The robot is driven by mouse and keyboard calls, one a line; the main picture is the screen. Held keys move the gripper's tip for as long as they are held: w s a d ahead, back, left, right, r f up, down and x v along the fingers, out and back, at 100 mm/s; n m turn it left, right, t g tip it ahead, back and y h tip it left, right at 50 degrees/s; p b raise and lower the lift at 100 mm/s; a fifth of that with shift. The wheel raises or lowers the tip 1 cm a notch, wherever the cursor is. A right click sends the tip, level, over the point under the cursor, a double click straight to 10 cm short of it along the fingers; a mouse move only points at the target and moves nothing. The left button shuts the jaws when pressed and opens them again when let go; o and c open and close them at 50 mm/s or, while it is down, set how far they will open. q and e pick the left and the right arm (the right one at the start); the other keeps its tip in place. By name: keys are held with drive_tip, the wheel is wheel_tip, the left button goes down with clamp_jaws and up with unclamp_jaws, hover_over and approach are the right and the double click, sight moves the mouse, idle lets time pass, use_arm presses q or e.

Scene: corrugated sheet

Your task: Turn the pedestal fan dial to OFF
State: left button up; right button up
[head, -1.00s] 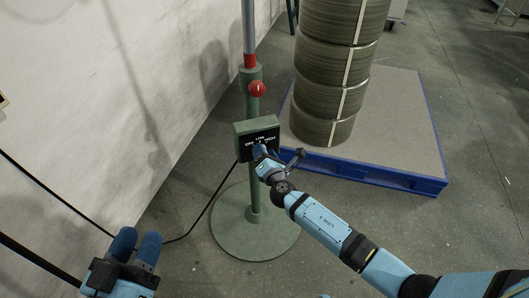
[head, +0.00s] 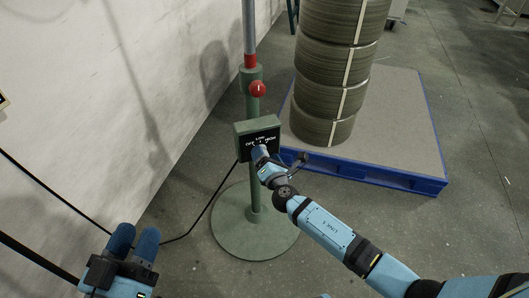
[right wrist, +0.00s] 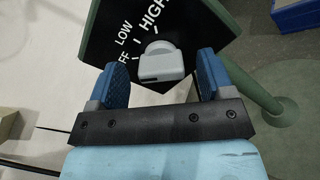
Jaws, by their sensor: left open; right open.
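The pedestal fan's control box (head: 243,140) is green with a black face panel (right wrist: 105,40), seen close in the right wrist view. White HIGH, LOW and a partly hidden OFF label lie around the grey dial (right wrist: 163,47). I cannot tell for sure which label the dial points to. My right gripper (right wrist: 163,76) is open, with one blue finger on each side of the dial and visible gaps. In the head view, my right gripper (head: 260,153) is at the panel and hides the dial. My left gripper (head: 134,241) is open and empty at lower left, away from the fan.
The fan's round green base (head: 230,237) stands on the concrete floor. A red knob (head: 257,89) is on the pole above the box. A blue-edged pallet (head: 410,130) with stacked coils (head: 325,87) is behind to the right. A wall and black cables are at left.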

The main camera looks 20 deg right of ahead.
use_arm(q)
wheel_tip(320, 180, up, 2)
drive_tip(key=shift+s+r+t+p, duration=0.15)
drive_tip(key=shift+t+p, duration=0.45)
drive_tip(key=shift+p, duration=0.15)
use_arm(e)
drive_tip(key=s, duration=1.2)
use_arm(q)
drive_tip(key=shift+a, duration=0.1)
use_arm(e)
drive_tip(key=shift+s+d, duration=0.1)
